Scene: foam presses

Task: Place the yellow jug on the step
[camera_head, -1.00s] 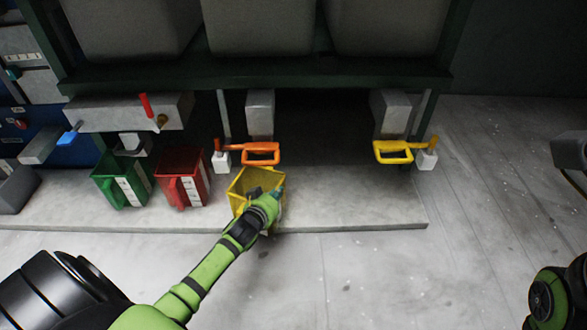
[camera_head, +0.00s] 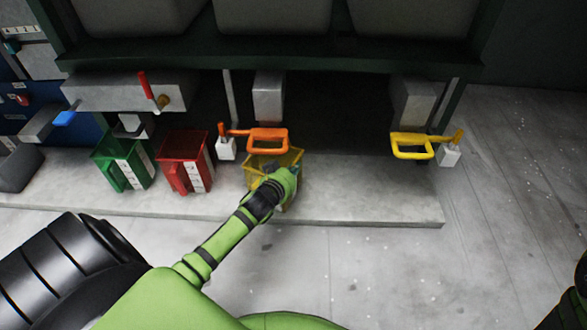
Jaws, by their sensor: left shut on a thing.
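The yellow jug (camera_head: 257,177) is at the front middle of the grey step (camera_head: 370,198), below the orange handle. It is upright, with its open top facing me. My left gripper (camera_head: 276,181) is shut on the jug, and my wrist hides much of the jug's near side. I cannot tell whether the jug's base touches the step. My right gripper is out of view; only a dark part shows at the lower right edge.
A red jug (camera_head: 180,160) and a green jug (camera_head: 119,163) stand on the step to the left. An orange handle (camera_head: 268,139) hangs just above the yellow jug. A yellow handle (camera_head: 411,150) is farther right. The step between the yellow jug and its right end is bare.

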